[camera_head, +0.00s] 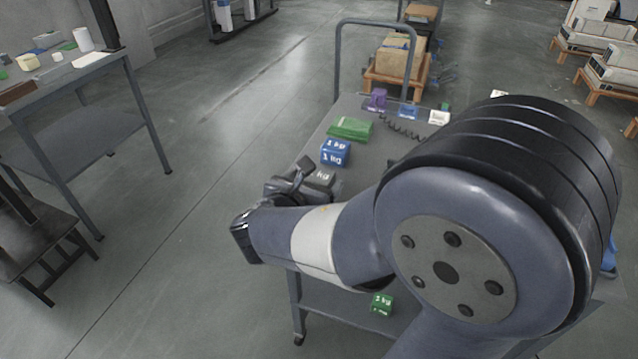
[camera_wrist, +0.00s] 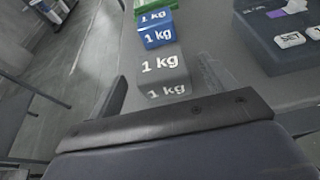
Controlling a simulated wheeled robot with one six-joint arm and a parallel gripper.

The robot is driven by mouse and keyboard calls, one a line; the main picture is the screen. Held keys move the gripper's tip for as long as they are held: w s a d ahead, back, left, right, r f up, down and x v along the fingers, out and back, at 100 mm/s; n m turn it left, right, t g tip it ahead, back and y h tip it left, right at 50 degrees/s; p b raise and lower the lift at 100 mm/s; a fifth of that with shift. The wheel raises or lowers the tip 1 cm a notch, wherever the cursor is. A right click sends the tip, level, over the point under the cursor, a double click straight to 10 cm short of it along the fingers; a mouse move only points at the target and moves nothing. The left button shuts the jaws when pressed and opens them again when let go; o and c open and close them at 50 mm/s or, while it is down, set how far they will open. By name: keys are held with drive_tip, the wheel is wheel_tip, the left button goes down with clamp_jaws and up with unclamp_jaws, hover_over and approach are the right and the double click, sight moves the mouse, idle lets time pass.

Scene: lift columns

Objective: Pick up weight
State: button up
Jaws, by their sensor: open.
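A grey weight marked 1 kg (camera_wrist: 162,68) stands on the cart top. In the head view the grey weight (camera_head: 321,178) is partly hidden by my gripper (camera_head: 290,185). The wrist view shows my gripper (camera_wrist: 163,88) open and empty. One finger is on each side of the grey weight's near part, with gaps visible. A blue weight marked 1 kg (camera_wrist: 157,32) stands just behind it and also shows in the head view (camera_head: 335,153).
The grey cart (camera_head: 345,112) has a raised handle at its far end. A green piece (camera_head: 350,129) and a purple object (camera_head: 377,99) lie on it. A green weight (camera_head: 382,304) is on the lower shelf. A dark box (camera_wrist: 283,40) stands right of the weights. A workbench (camera_head: 80,72) stands left.

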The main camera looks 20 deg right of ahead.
sight(322, 175)
drive_tip(key=b+x, duration=0.1)
drive_tip(key=x, duration=0.4)
drive_tip(key=shift+d+f, duration=0.1)
drive_tip(key=shift+f, duration=0.1)
drive_tip(key=shift+c, duration=0.6)
drive_tip(key=c, duration=1.6)
drive_tip(key=shift+r, duration=0.1)
clamp_jaws()
